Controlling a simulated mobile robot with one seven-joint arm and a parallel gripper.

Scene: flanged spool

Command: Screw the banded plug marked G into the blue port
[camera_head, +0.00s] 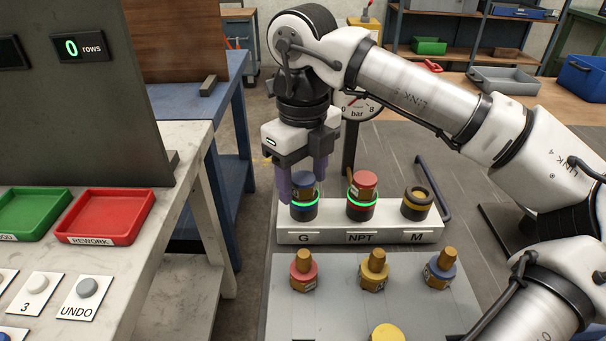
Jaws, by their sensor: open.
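My gripper (302,180) points down over the left port of a grey block, with its purple-grey fingers apart on either side of a plug.
A red-banded plug (364,185) sits in the NPT port with a lit green ring. The M port (417,202), with a yellow band, is empty. Red (304,269) and yellow (374,268) plugs stand on the tray. A panel and bench with a red REWORK tray (105,216) are left.

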